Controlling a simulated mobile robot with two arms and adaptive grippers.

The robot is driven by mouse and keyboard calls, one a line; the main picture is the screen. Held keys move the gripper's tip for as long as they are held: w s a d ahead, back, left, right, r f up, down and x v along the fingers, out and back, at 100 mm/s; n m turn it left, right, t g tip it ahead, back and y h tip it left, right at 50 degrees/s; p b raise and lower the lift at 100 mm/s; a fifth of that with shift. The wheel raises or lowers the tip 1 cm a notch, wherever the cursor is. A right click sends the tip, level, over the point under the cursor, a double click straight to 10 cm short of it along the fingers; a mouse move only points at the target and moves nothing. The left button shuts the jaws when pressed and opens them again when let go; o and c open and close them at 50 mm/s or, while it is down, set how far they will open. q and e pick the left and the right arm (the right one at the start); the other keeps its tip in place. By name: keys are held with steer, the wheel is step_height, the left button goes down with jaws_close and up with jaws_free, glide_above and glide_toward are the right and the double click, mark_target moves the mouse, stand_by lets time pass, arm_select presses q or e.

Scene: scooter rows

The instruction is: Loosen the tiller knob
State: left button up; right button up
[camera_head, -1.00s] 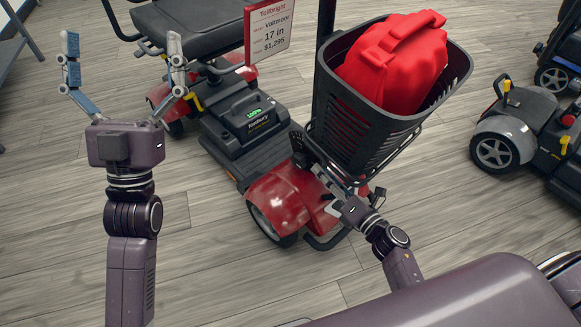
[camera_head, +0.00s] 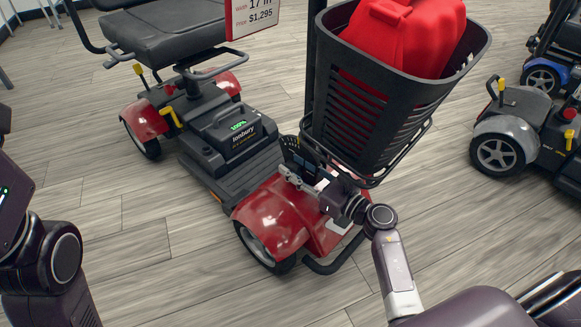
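The red scooter (camera_head: 272,212) stands in the middle, its tiller rising behind the black front basket (camera_head: 365,110). I cannot make out the tiller knob; the basket and my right gripper cover much of the lower tiller. My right gripper (camera_head: 298,178) is low at the tiller's foot, just below the basket and above the red front cover. A pale finger shows, but its grip is too small and covered to judge. My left arm comes in at the left edge, and its gripper fingers are outside the picture.
A red bulky item (camera_head: 405,35) fills the basket. The black battery box (camera_head: 235,135) and seat (camera_head: 165,30) are behind the tiller. A grey scooter (camera_head: 515,125) stands at right. A price sign (camera_head: 252,17) hangs over the seat.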

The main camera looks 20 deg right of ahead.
steer(key=shift+x, duration=0.9)
